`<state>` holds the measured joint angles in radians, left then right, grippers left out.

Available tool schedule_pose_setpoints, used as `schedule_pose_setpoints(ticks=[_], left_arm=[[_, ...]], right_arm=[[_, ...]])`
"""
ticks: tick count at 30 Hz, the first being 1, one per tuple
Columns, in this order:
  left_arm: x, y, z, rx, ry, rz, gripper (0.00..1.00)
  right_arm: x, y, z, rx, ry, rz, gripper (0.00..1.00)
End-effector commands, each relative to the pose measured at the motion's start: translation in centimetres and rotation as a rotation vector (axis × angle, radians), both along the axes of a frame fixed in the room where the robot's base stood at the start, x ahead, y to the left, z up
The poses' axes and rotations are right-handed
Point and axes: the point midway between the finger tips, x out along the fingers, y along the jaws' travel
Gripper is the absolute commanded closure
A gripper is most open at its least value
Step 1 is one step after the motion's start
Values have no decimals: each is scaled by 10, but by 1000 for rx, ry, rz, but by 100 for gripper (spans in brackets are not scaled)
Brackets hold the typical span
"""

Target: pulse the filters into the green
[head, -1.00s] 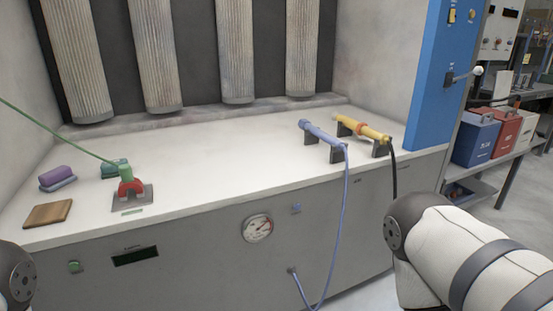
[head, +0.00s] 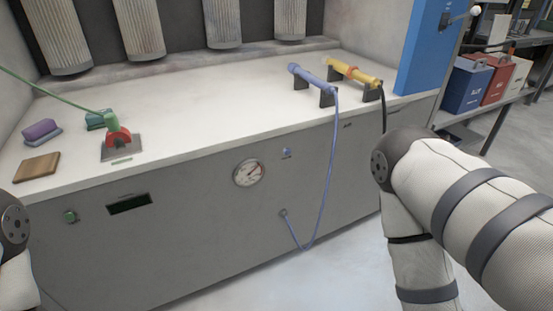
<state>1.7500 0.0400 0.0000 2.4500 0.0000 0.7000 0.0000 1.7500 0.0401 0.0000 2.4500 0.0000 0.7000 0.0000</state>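Several pleated cylindrical filters (head: 139,27) hang in a row over the back of the hood; their tops are cut off. A round dial gauge (head: 249,173) is on the grey front panel; its markings are too small to read. A blue wand (head: 312,76) with a blue hose and a yellow wand (head: 354,72) with a black hose rest on dark stands at the right of the white worktop. A green button (head: 70,216) and a dark display (head: 129,204) sit at the panel's left. Parts of both my arms show at the sides, but neither gripper is in view.
A red clamp-like piece (head: 118,138) with a green line stands on the worktop's left. Purple and teal blocks (head: 41,131) and a wooden block (head: 37,166) lie nearby. The middle worktop (head: 215,108) is clear. Blue, red and white bins (head: 468,84) stand on a shelf at right.

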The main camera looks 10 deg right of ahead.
Motion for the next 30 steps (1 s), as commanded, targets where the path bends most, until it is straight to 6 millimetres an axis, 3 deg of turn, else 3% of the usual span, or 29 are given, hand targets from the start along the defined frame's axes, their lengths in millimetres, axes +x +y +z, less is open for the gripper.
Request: schedule_pose_setpoints(ticks=[2, 14, 30], left_arm=[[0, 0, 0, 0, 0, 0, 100], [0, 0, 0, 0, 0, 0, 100], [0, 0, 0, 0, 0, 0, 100]], right_arm=[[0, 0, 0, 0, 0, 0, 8], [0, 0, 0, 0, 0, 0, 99], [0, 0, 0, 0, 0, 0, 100]])
